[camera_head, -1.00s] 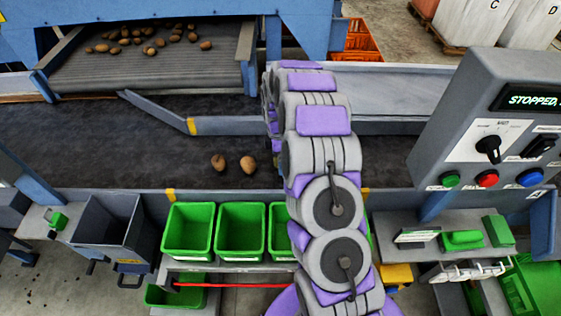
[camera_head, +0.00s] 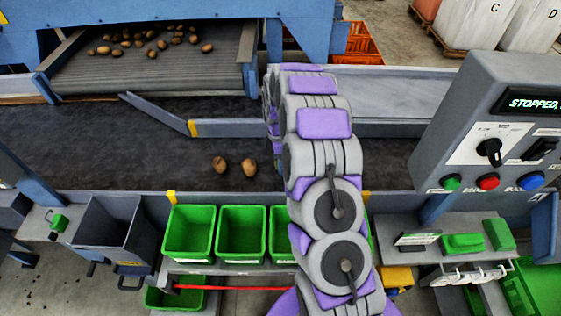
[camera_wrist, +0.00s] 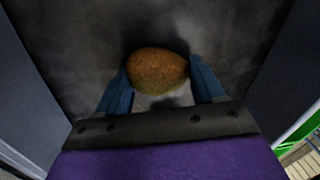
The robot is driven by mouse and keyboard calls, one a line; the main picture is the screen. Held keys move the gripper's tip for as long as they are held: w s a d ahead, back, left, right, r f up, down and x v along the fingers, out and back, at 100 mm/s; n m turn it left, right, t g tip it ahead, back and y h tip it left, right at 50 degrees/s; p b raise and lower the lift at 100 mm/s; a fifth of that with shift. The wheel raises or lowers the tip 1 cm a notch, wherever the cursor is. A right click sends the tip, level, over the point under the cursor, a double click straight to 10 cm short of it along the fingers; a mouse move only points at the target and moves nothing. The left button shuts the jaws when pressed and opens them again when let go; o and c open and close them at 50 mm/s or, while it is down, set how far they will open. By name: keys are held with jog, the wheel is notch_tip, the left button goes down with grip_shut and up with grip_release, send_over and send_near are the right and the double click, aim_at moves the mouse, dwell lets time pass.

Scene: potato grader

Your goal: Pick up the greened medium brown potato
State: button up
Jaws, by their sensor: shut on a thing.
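A brown potato (camera_wrist: 157,70) with a yellow-green tinge along its lower side sits between the two blue fingers of my gripper (camera_wrist: 159,82) in the wrist view. The fingers are shut on it, one at each side. The dark belt shows behind it; I cannot tell whether the potato touches it. In the head view my arm hides the gripper and this potato. Two other brown potatoes, a left one (camera_head: 219,164) and a right one (camera_head: 249,167), lie close together on the belt, left of my arm.
The dark belt (camera_head: 100,170) is mostly clear. Several potatoes (camera_head: 150,40) lie on the roller conveyor (camera_head: 190,72) at the back. Green bins (camera_head: 190,233) line the front edge beside a grey hopper (camera_head: 105,228). A control panel (camera_head: 490,120) reading STOPPED stands at the right.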

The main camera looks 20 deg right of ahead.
notch_tip(320, 180, up, 10)
jog(key=shift+p, duration=1.25)
